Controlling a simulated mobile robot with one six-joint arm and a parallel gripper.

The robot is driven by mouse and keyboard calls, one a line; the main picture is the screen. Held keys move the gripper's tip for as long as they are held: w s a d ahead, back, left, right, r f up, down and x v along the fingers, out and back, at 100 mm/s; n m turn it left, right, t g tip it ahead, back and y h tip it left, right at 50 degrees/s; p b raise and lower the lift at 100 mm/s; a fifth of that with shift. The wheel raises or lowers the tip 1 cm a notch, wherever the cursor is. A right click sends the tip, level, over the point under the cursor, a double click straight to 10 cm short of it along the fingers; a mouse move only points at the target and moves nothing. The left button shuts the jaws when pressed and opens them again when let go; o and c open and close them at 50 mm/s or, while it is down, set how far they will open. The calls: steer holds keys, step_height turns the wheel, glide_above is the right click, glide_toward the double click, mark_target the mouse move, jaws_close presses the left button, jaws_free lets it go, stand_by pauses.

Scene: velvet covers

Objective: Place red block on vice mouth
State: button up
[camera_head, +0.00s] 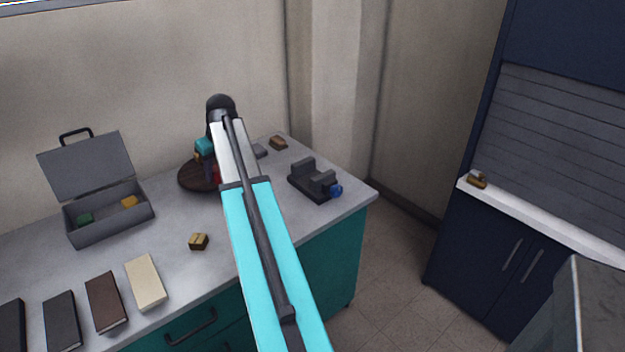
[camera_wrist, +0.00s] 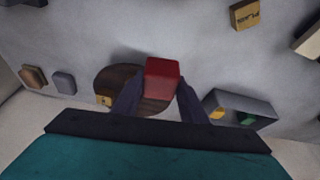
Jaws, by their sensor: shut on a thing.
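A red block (camera_wrist: 161,78) sits between the two fingers of my gripper (camera_wrist: 158,98) in the wrist view, and the gripper is shut on it. In the head view a small part of the red block (camera_head: 216,174) shows beside my arm, over the round dark wooden disc (camera_head: 190,184). My gripper (camera_head: 207,165) is largely hidden behind my arm there. Whether the block touches the disc cannot be told. The dark grey vice (camera_head: 311,180) with a blue knob stands on the counter to the right of my arm, near the right end.
An open grey toolbox (camera_head: 107,226) holding green and yellow blocks stands at the left. A small tan block (camera_head: 198,241) lies near the front. Several book-like slabs, one cream (camera_head: 146,283), lie front left. A brown block (camera_head: 278,142) lies behind the vice.

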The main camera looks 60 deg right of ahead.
steer(key=s+d+p, duration=0.1)
steer(key=s+d, duration=0.8)
steer(key=d, duration=0.5)
steer(key=s+d+m+p, duration=0.1)
steer(key=s+d, duration=0.8)
steer(key=d, duration=0.4)
steer(key=shift+s+d+m+h+p, duration=0.2)
steer(key=shift+d+m+h+p, duration=0.1)
steer(key=shift+d+p, duration=0.05)
steer(key=p, duration=0.1)
glide_toward(313, 171)
steer(key=shift+w+a+f, duration=0.1)
steer(key=shift+a+f, duration=0.15)
steer(key=shift+a, duration=0.35)
steer(key=shift+w+a+f, duration=0.1)
steer(key=shift+a+f, duration=0.15)
steer(key=shift+a, duration=0.3)
steer(key=shift+w+a+f, duration=0.15)
steer(key=shift+a+f, duration=0.15)
steer(key=shift+a, duration=0.3)
steer(key=shift+f+p, duration=0.65)
steer(key=shift+f, duration=1.25)
steer(key=shift+f, duration=0.15)
